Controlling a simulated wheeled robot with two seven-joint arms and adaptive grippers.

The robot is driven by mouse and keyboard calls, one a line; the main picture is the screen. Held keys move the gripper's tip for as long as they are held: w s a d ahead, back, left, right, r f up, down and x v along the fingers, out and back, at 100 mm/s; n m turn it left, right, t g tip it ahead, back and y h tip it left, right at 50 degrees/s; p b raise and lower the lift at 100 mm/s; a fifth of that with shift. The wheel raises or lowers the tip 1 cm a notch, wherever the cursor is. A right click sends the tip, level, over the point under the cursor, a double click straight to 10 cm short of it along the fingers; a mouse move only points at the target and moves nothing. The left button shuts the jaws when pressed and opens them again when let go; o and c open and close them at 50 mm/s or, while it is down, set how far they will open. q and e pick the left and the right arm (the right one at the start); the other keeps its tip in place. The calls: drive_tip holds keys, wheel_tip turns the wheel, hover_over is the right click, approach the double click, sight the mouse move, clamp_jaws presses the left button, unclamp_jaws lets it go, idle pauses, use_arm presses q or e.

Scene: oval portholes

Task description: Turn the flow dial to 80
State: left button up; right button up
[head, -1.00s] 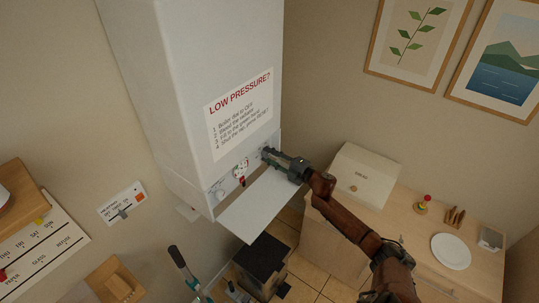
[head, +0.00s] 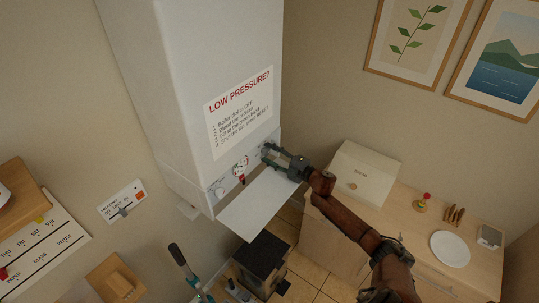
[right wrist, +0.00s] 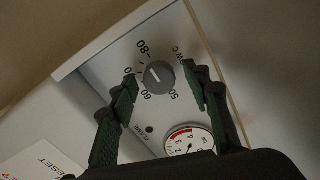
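The flow dial (right wrist: 160,74) is a round grey knob on the boiler's white control panel. In the right wrist view the numbers 50, 60 and 80 show around it, and another is partly hidden by a finger. A pale line on its face points up and left, roughly toward the 80 side; the exact reading is unclear. My right gripper (right wrist: 160,76) is open, one green-black finger on each side of the dial with gaps between. In the head view my right gripper (head: 267,151) is at the panel's right end and hides the dial. My left gripper is not in view.
A pressure gauge (right wrist: 189,141) sits beside the dial. A lowered white flap (head: 257,204) sticks out below the panel, under my right gripper. A cabinet with a bread box (head: 363,178) stands to the right. A black box (head: 264,258) is below.

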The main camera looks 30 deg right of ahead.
drive_tip(key=shift+s, duration=0.15)
drive_tip(key=v, duration=1.1)
drive_tip(key=shift+s+d, duration=0.2)
drive_tip(key=shift+s, duration=0.15)
drive_tip(key=shift+f, duration=0.1)
